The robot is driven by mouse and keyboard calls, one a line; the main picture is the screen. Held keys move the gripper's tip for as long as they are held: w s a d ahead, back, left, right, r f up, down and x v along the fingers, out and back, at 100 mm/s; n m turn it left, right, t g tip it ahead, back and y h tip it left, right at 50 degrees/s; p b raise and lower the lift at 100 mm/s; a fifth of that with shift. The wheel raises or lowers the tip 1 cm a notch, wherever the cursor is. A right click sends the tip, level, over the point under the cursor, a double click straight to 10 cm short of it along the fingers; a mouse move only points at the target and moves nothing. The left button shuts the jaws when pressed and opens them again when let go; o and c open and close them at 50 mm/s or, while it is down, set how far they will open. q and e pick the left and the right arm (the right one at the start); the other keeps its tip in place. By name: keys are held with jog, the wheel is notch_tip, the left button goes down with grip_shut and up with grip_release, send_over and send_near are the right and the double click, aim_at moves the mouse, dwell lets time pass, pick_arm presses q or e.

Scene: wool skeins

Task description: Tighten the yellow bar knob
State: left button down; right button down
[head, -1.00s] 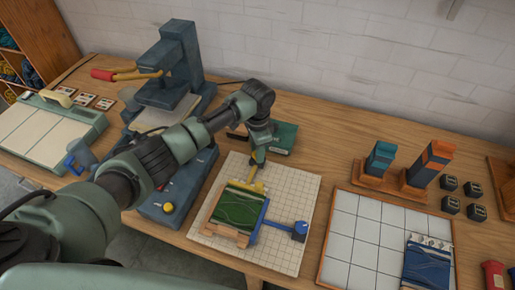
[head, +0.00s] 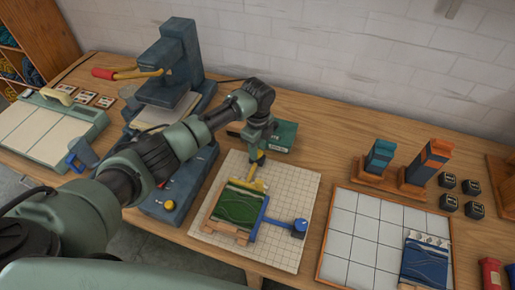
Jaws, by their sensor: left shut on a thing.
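The yellow bar (head: 247,183) lies along the far edge of a green block with wavy carved lines (head: 238,207), on a white gridded board (head: 288,182). My left gripper (head: 257,165) points down at the bar's far end and is shut there, on what looks like its yellow knob. The knob itself is mostly hidden by the fingers. A blue bar (head: 262,218) runs along the block's right side, with an arm leading to a blue knob (head: 299,227). My right gripper is not in view.
A dark blue press (head: 172,65) with a red-tipped lever stands behind my left arm. A green box (head: 282,136) lies just behind the gripper. A tiled board (head: 350,235) with a blue block (head: 425,262) is to the right, with colored stacks (head: 427,160) behind it.

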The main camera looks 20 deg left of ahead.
pick_arm(q)
jog(key=m, duration=0.5)
jog(key=shift+w+r+b, duration=0.1)
jog(key=shift+b, duration=0.2)
jog(key=shift+m, duration=0.3)
jog(key=c, duration=1)
grip_release()
jog(key=shift+r+b, duration=0.85)
jog(key=shift+r, duration=3.05)
jog(key=shift+f, duration=0.1)
